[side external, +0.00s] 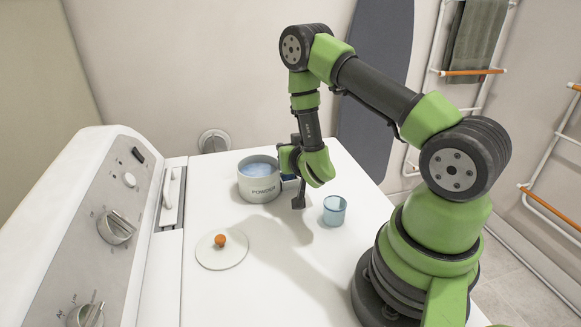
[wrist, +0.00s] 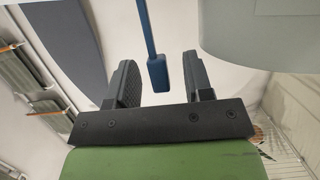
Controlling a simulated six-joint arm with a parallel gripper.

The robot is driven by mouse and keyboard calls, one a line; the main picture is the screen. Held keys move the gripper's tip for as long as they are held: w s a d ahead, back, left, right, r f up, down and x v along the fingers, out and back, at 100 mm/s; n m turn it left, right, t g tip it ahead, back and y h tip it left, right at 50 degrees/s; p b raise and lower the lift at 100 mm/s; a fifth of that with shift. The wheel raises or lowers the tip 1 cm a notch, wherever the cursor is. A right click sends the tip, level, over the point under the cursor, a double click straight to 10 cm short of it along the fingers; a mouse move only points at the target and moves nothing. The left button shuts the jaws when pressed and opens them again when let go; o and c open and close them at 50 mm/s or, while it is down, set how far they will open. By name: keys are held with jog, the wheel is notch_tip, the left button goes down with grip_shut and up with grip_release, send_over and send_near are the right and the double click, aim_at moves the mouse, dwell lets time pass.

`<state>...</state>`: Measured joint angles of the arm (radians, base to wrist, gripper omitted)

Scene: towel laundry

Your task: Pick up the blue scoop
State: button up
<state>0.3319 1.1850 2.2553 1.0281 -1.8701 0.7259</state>
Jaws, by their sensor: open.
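In the wrist view the blue scoop (wrist: 148,35) shows as a thin blue shaft with a wider block at its lower end. The block lies in the gap between the fingers of my open gripper (wrist: 161,72), nearer the right finger; whether it touches that finger I cannot tell. In the side view my gripper (side external: 299,202) points down just right of the powder pot, above the white top. A small dark blue patch (side external: 289,178) shows between pot and gripper, mostly hidden by the gripper.
The white powder pot (side external: 259,188) holds pale blue powder; its grey wall (wrist: 250,40) fills the wrist view's upper right. A translucent blue cup (side external: 334,211) stands close right of my gripper. A round white lid (side external: 222,258) with an orange knob lies in front. The washer top (side external: 280,285) is clear nearer the camera.

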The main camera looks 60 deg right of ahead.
jog(key=shift+x, duration=1.1)
grip_shut()
notch_tip(320, 180, up, 10)
jog(key=w+a+n+t+y, duration=0.3)
jog(key=w+a+n+y, duration=0.3)
jog(key=n+y, duration=0.6)
jog(key=shift+w+a+f+t+y, duration=0.15)
jog(key=shift+a+f+t+y, duration=0.3)
jog(key=shift+y, duration=0.65)
